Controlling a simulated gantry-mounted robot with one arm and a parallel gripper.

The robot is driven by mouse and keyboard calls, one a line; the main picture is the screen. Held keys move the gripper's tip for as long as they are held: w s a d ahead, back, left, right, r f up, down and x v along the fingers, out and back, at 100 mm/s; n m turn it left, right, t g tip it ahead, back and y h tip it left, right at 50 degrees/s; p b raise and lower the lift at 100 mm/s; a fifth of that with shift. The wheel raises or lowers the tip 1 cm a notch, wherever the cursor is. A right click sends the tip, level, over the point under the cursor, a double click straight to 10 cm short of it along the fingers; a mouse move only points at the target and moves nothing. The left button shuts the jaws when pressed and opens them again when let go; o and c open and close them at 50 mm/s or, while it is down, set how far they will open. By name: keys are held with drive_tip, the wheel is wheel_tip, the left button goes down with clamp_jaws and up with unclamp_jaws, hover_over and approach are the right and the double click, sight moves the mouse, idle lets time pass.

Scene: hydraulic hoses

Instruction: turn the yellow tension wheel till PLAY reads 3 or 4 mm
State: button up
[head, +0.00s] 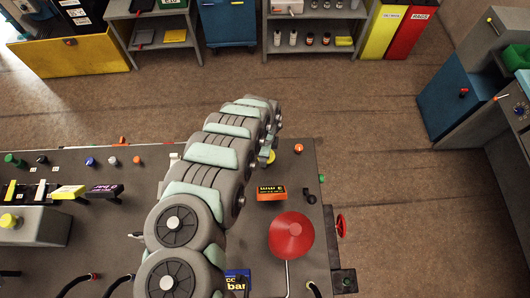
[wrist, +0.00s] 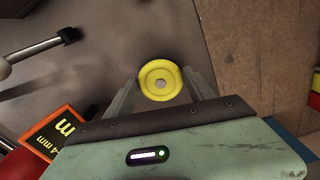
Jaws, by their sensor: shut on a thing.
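The yellow tension wheel (wrist: 160,80) sits between the two fingers of my gripper (wrist: 161,88) in the wrist view. The fingers are shut on its rim from both sides. In the head view only a sliver of the yellow wheel (head: 271,157) shows, beside my gripper (head: 267,152), with my arm hiding the rest. An orange-framed black display (head: 271,192) lies just below the wheel, its text upside down; its digit is too small to read surely. The display also shows, cut off, in the wrist view (wrist: 52,138), with a large "m" and a smaller "4 mm".
A red handwheel (head: 341,225) sticks out from the bench's right edge. Floor right of the bench is clear.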

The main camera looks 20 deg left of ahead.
drive_tip(key=o, duration=1.4)
wheel_tip(320, 180, up, 11)
drive_tip(key=shift+p, duration=0.4)
drive_tip(key=shift+f, duration=0.1)
